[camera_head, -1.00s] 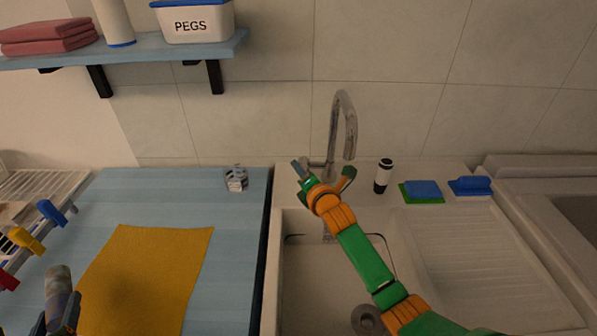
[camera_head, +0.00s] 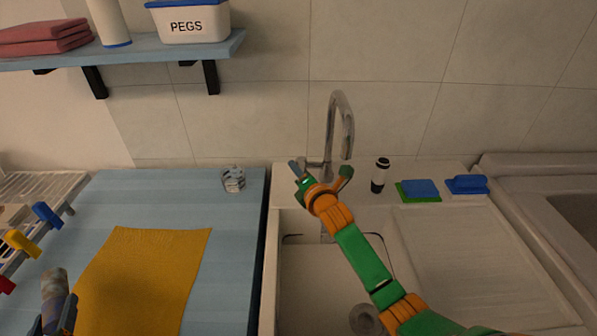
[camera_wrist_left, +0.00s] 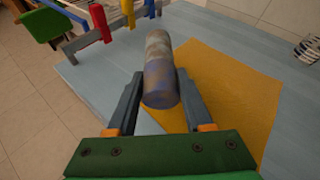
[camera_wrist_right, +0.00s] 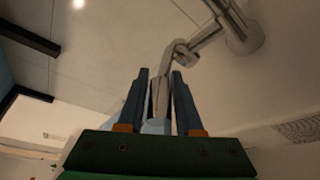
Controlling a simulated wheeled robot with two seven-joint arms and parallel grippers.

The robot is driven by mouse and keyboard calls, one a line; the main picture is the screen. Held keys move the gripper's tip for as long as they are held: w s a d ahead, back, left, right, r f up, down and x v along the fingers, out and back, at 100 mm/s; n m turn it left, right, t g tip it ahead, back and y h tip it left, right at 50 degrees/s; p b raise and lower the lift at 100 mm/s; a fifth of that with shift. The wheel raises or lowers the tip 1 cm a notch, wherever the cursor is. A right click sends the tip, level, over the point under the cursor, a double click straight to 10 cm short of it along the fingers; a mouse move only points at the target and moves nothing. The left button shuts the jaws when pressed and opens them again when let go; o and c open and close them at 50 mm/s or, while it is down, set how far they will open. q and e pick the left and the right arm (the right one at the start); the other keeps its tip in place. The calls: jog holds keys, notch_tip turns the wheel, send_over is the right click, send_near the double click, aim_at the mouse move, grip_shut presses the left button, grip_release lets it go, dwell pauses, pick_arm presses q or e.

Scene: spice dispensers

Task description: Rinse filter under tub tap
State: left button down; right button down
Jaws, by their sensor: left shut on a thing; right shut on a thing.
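The filter (camera_head: 54,288), a grey cylinder with brown and blue stains, stands up from my left gripper (camera_head: 58,318) at the lower left. In the left wrist view the filter (camera_wrist_left: 160,75) sits between both fingers of my left gripper (camera_wrist_left: 155,95), which is shut on it. The chrome tap (camera_head: 334,120) rises behind the white tub (camera_head: 310,285). My right gripper (camera_head: 299,170) is at the tap's base, left of the spout. In the right wrist view its fingers (camera_wrist_right: 159,90) are shut on the tap lever (camera_wrist_right: 164,72). No water shows below the spout.
A yellow cloth (camera_head: 150,265) lies on the blue worktop (camera_head: 110,190), with a striped glass (camera_head: 232,179) behind it. A rack with coloured pegs (camera_head: 20,240) is at the left.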

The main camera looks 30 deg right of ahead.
pick_arm(q)
notch_tip(320, 180, up, 3)
jog(key=p, duration=0.3)
jog(key=shift+r, duration=0.25)
pick_arm(e)
jog(key=shift+d+r+g, duration=0.1)
jog(key=shift+r+g, duration=0.3)
jog(key=shift+r, duration=0.05)
pick_arm(q)
jog(key=shift+f, duration=0.2)
pick_arm(e)
jog(key=shift+f, duration=0.15)
jog(key=c, duration=0.6)
grip_release()
pick_arm(q)
jog(key=shift+r+p, duration=0.4)
pick_arm(e)
jog(key=shift+v, duration=5.95)
